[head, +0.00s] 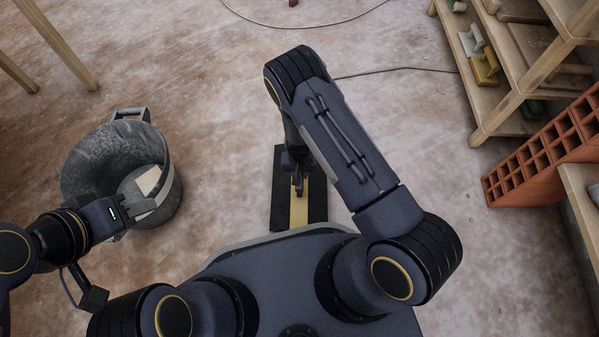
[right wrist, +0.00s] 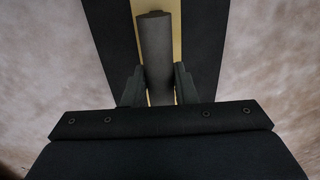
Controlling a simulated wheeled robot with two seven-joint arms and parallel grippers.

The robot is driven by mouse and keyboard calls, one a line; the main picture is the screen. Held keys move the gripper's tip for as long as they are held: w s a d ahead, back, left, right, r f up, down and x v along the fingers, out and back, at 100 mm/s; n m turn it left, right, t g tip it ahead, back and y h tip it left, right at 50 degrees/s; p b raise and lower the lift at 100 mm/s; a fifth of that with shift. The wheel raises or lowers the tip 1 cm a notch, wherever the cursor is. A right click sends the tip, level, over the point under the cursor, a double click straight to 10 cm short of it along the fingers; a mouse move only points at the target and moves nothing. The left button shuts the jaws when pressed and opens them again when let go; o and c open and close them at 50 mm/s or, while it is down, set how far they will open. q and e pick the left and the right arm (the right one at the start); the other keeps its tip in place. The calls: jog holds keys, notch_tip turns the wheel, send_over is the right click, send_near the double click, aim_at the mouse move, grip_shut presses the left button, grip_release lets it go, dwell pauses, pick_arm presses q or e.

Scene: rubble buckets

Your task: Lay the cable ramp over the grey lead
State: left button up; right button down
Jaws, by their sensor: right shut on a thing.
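The cable ramp (head: 315,203) is a black slab with a yellow centre strip, in front of my base in the head view. It fills the upper middle of the right wrist view (right wrist: 205,35). My right gripper (head: 297,178) is above it, its fingers (right wrist: 158,88) shut on the ramp's grey bar-like handle (right wrist: 156,50). I cannot tell whether the ramp touches the floor. A thin dark grey lead (head: 405,69) lies on the floor farther off, partly hidden by my right arm. My left gripper (head: 138,205) is at the bucket's near side; its jaw opening is unclear.
A dark bucket (head: 85,165) with a pale block (head: 149,180) inside stands at left. Another thin line (head: 300,27) curves across the far floor. Wooden shelves (head: 490,125) and hollow red bricks (head: 540,160) stand at right. Floor between ramp and lead looks clear.

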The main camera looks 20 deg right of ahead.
jog(key=shift+f, duration=0.15)
dwell(0.3)
jog(key=shift+f+b, duration=0.65)
jog(key=shift+b, duration=0.05)
jog(key=shift+f, duration=0.1)
jog(key=shift+f, duration=0.35)
jog(key=c, duration=1.1)
grip_release()
notch_tip(320, 180, up, 8)
jog(key=p, duration=0.3)
jog(key=shift+f+p, duration=0.1)
jog(key=shift+p, duration=0.2)
